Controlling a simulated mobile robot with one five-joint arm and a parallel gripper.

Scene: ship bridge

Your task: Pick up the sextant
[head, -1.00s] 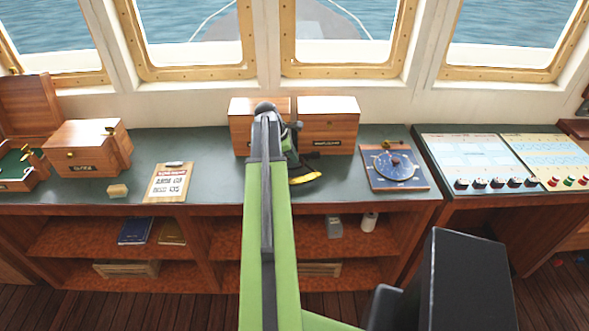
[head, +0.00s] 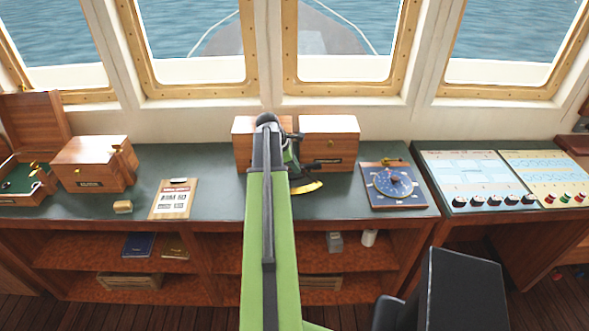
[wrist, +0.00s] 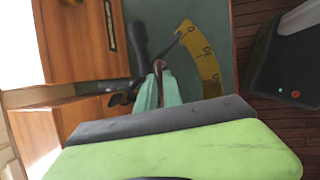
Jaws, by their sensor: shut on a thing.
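The sextant has a yellow-brass graduated arc (head: 308,187) and a dark frame. In the head view it shows just right of my arm's end, in front of the wooden boxes and over the green counter top. In the wrist view the arc (wrist: 203,58) lies beyond my fingertips, with its dark frame and a black handle nearer. My gripper (wrist: 160,72) is shut on the sextant, its two pale green fingers close together at the frame. My arm hides part of the sextant in the head view. Whether it clears the counter is hard to tell.
Two wooden boxes (head: 330,145) stand close behind the sextant. A blue dial board (head: 378,197) lies to the right and a clipboard (head: 166,207) to the left. Further left are a wooden box (head: 90,170) and a small block (head: 122,207). Counter between them is clear.

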